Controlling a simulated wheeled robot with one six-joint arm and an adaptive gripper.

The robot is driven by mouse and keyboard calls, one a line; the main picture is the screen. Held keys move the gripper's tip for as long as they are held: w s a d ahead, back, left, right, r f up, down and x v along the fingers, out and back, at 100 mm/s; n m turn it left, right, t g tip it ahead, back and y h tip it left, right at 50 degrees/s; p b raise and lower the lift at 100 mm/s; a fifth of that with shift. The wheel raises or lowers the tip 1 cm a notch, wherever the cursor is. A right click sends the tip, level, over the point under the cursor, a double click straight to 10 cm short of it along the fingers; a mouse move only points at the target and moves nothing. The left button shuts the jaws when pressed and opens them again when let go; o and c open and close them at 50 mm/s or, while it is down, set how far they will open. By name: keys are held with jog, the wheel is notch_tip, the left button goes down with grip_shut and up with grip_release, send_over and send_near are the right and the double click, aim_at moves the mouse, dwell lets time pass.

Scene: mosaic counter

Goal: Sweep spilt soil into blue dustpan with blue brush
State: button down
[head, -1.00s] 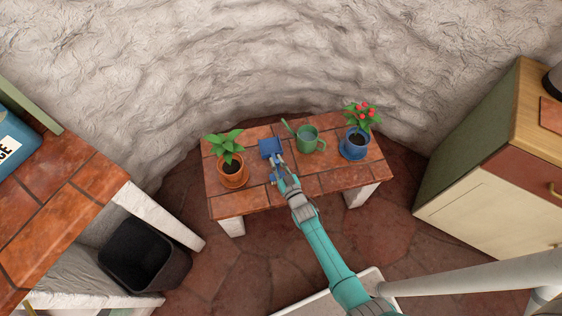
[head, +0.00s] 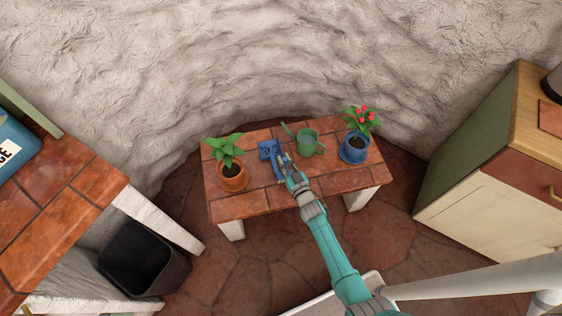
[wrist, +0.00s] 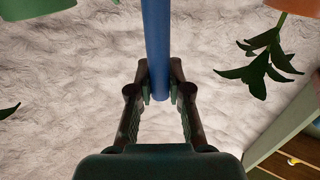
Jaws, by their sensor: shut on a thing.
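The blue dustpan (head: 267,150) lies on the low tiled table, between the potted plant and the watering can. Small dark patches show on it; I cannot tell for sure that they are soil. My gripper (head: 286,174) is just right of and in front of the dustpan. It is shut on the handle of the blue brush (head: 279,163). In the wrist view, the blue handle (wrist: 156,45) runs up from between the fingertips (wrist: 159,92). The brush's bristles are too small to make out. I see no clear loose soil on the tiles.
On the low table (head: 240,206), a plant in a terracotta pot (head: 233,182) stands left, a green watering can (head: 307,145) right of the brush, and a red-flowered plant in a blue pot (head: 353,152) farther right. A textured wall (head: 280,60) rises behind.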

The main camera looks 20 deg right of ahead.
jog(key=shift+s+d, duration=0.6)
jog(key=shift+d, duration=2.9)
jog(key=w+a, duration=0.3)
jog(key=a, duration=0.7)
jog(key=shift+w+a+r, duration=0.1)
jog(key=shift+r, duration=3.05)
notch_tip(320, 180, up, 3)
jog(key=shift+f, duration=0.1)
jog(key=shift+w, duration=0.1)
